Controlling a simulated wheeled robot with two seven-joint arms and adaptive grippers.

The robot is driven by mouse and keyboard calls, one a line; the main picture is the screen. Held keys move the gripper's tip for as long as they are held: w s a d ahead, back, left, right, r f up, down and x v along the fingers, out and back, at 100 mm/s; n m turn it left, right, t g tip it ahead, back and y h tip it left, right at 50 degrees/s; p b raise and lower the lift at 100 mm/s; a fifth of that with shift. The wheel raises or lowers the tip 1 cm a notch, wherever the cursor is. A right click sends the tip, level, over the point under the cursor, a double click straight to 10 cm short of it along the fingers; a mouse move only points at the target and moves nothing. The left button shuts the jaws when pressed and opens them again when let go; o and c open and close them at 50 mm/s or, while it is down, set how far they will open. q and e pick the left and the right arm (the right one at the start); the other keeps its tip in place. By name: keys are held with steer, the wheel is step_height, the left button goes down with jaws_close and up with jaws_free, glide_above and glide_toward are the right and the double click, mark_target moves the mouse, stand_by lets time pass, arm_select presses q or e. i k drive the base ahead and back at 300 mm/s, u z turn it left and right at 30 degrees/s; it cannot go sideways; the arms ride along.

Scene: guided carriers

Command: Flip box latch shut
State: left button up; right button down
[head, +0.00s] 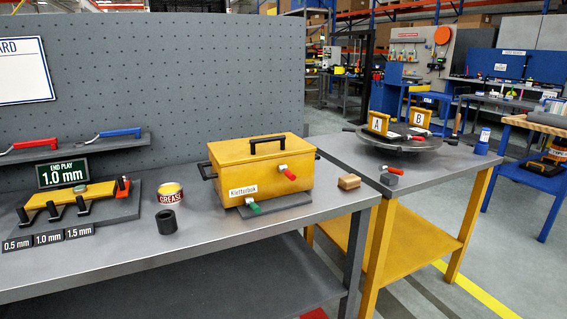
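A yellow box (290,150) with a black handle on its lid and a white label on its front stands on the grey workbench. The lid looks down. A lever with a red grip (287,173) is on the box's front right, sticking out toward me and down to the right. I cannot tell whether this is the latch or whether it is engaged. A green-gripped lever (252,208) lies low at the front, by the dark plate (288,219) under the box. Neither of my grippers shows in the head view.
A small wooden block (349,181) is right of the box. A grease tin (169,193) and a black ring (166,222) are to its left. A side table with a round turntable (398,143) stands at the right. The bench front is mostly clear.

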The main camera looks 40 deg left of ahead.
mark_target(282, 168)
steer(key=u, duration=0.75)
steer(key=i, duration=0.85)
steer(key=u, duration=0.8)
